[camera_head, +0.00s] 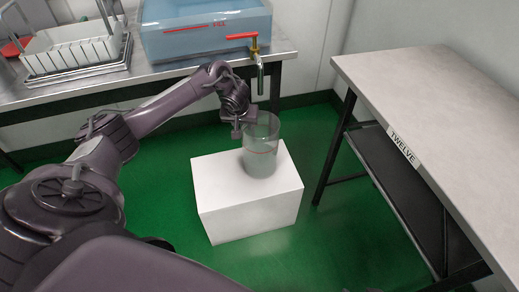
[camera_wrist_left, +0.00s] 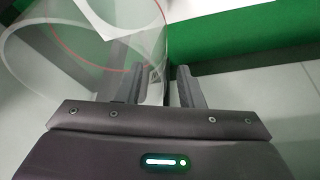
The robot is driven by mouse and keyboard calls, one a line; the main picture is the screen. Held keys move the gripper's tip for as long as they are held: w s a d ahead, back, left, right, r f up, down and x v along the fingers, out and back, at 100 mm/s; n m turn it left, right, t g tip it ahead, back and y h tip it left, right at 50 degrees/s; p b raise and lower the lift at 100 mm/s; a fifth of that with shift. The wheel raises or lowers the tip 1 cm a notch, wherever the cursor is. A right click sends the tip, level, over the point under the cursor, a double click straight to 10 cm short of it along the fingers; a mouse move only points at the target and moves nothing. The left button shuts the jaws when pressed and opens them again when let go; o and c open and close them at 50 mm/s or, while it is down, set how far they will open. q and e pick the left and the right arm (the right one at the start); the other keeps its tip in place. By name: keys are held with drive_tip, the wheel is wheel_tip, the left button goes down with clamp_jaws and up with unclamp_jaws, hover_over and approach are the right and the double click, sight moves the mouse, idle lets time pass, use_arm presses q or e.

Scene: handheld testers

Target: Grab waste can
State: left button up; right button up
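The waste can is a clear, open-topped cylinder (camera_head: 261,150) with cloudy contents in its lower part. It stands upright on a white block (camera_head: 235,222). My left gripper (camera_head: 245,126) is at the left side of its rim. In the left wrist view the can's clear wall (camera_wrist_left: 60,60) fills the upper left. The two fingers of the left gripper (camera_wrist_left: 160,72) are apart there. The can's edge lies between the fingers, and the left finger overlaps the clear wall. I cannot tell whether either finger touches it. My right gripper is not in view.
A blue water tank (camera_head: 205,40) with a red-handled tap (camera_head: 258,50) stands on a metal bench behind, its spout near the can. A white rack (camera_head: 70,50) is at the back left. A table labelled TWELVE (camera_head: 430,85) stands at right. Green floor (camera_head: 325,235) is clear around the block.

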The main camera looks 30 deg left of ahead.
use_arm(q)
drive_tip(key=shift+c, duration=0.2)
clamp_jaws()
idle(1.1)
drive_tip(key=shift+w+r, duration=0.1)
